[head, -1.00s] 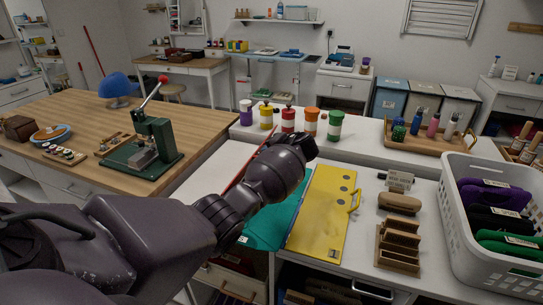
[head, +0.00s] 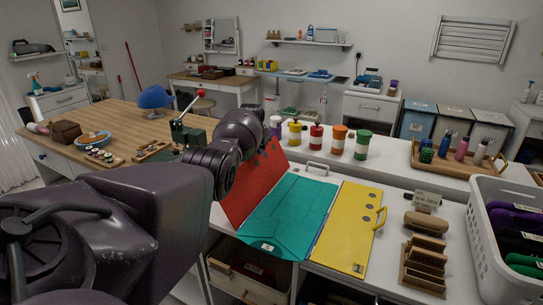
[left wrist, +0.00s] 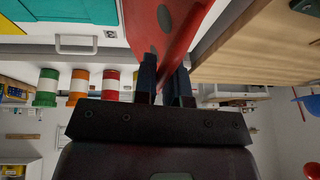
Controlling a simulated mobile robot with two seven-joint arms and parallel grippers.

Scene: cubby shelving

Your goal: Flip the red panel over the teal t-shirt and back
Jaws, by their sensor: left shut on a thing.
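The red panel (head: 252,186) stands tilted up along the left edge of the teal t-shirt (head: 290,215), leaning outward to the left. The t-shirt lies flat and folded on the board, and the yellow panel (head: 346,228) lies flat to its right. My left gripper (left wrist: 166,85) is shut on the red panel's edge in the left wrist view, where the panel (left wrist: 160,30) rises between the fingers. In the head view my left arm hides the fingers and part of the panel. My right gripper is not in view.
Several coloured bottles (head: 316,137) stand on the ledge behind the board. A brown brush (head: 426,223), a wooden holder (head: 424,262) and a white basket (head: 490,235) of folded clothes are at the right. A green press (head: 185,135) stands on the wooden table.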

